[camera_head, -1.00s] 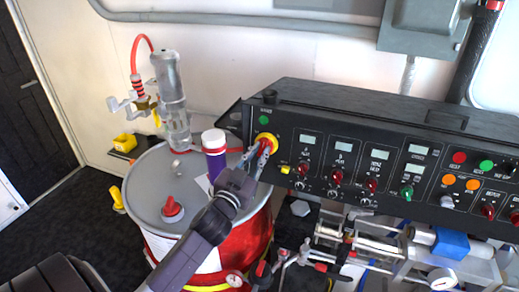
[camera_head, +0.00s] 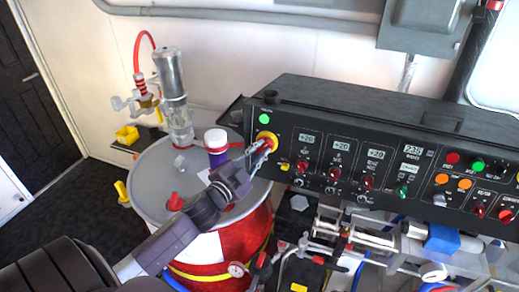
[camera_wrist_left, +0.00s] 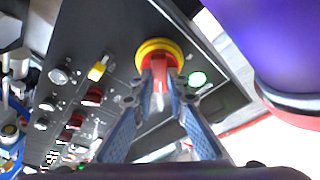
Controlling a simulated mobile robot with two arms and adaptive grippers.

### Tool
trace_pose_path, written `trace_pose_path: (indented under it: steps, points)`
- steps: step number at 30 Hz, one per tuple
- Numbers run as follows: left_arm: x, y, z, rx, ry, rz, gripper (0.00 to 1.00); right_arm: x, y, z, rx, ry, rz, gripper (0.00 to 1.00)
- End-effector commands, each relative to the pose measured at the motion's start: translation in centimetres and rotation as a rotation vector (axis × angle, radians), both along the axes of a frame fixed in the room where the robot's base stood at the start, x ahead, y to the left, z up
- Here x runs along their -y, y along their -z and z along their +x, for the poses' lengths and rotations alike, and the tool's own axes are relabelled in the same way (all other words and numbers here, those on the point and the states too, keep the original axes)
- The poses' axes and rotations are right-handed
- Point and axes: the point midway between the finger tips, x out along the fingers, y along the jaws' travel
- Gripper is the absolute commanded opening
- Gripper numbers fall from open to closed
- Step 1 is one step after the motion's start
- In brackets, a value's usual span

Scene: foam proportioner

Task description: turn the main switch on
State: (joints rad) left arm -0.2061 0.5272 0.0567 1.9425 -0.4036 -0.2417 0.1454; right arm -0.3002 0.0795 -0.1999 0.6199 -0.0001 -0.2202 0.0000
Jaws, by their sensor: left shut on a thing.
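The main switch is a red knob on a yellow round plate (camera_head: 266,138) at the left end of the black control panel. My left gripper (camera_head: 262,149) reaches it from the front left and is shut on the red knob. In the left wrist view the two fingers of my left gripper (camera_wrist_left: 164,88) hold the red knob in front of its yellow plate (camera_wrist_left: 160,46). A green lamp (camera_head: 264,118) above the switch is lit, and it also glows in the left wrist view (camera_wrist_left: 197,79). My right gripper is not in view.
The control panel (camera_head: 340,105) has lit displays, several knobs and coloured buttons. A red and grey drum (camera_head: 150,205) stands left of it, with a purple bottle with a white cap (camera_head: 216,148) close beside my left gripper. Pipes and valves lie below the panel.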

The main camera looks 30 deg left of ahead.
Motion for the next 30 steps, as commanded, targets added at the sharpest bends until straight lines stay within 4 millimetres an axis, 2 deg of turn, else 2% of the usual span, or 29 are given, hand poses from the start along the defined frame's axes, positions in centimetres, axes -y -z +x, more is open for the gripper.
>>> trace_pose_path:
  steps: [12,13,17,26,30]
  points:
    - [-0.01,0.04,-0.01,-0.002,0.001,0.009,0.00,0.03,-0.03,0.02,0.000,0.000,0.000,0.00]
    - [-0.01,0.04,-0.01,-0.002,0.001,0.009,0.17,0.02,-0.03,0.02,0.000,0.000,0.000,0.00]
    - [0.00,0.04,-0.01,-0.002,0.001,0.008,0.31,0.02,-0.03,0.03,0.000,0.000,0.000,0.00]
    - [0.01,0.04,-0.09,-0.002,0.001,0.006,0.31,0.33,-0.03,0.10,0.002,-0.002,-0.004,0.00]
    - [0.08,0.18,-0.98,-0.004,0.001,0.004,0.31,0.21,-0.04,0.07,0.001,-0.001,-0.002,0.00]
